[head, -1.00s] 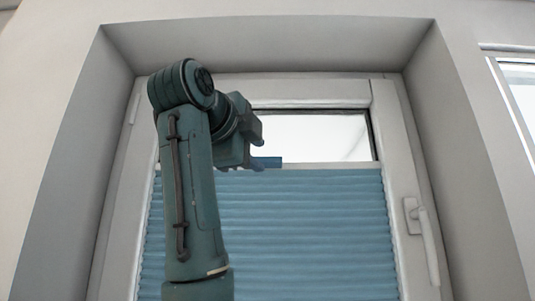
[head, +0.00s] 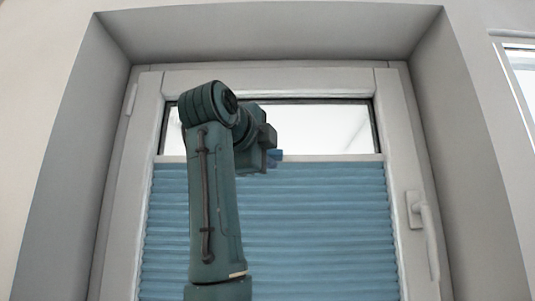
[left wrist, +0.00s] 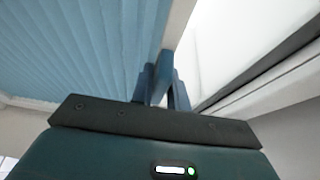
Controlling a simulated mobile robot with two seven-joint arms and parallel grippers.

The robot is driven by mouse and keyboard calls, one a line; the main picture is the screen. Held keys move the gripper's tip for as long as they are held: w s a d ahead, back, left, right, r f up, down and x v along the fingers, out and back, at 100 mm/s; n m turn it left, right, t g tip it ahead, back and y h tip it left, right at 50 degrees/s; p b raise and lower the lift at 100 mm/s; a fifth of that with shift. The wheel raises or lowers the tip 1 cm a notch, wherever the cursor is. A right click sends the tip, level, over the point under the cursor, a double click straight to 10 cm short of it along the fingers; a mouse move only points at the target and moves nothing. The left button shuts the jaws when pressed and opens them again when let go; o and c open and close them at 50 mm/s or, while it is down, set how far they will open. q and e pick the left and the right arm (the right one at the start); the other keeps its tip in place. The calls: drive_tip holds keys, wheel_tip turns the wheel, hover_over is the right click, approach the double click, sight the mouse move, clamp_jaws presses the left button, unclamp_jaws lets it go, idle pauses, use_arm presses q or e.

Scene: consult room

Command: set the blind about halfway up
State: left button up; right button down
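The blue pleated blind (head: 310,225) covers the lower part of the window; its pale top rail (head: 340,158) lies below a strip of bare glass. A small blue handle (head: 276,155) sits mid-rail, partly hidden by my left gripper (head: 269,158). In the left wrist view the blind (left wrist: 80,45) fills the upper left, and the handle (left wrist: 162,76) reaches in between the fingers of my left gripper (left wrist: 163,85). A pale gap shows beside the handle, so the fingers look open around it. My right gripper is out of view.
The window frame (head: 388,130) surrounds the blind, set in a deep wall recess (head: 270,38). A window handle (head: 425,225) stands out on the right side of the frame. Bare glass (head: 320,128) shows above the rail.

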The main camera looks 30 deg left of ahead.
use_arm(q)
clamp_jaws()
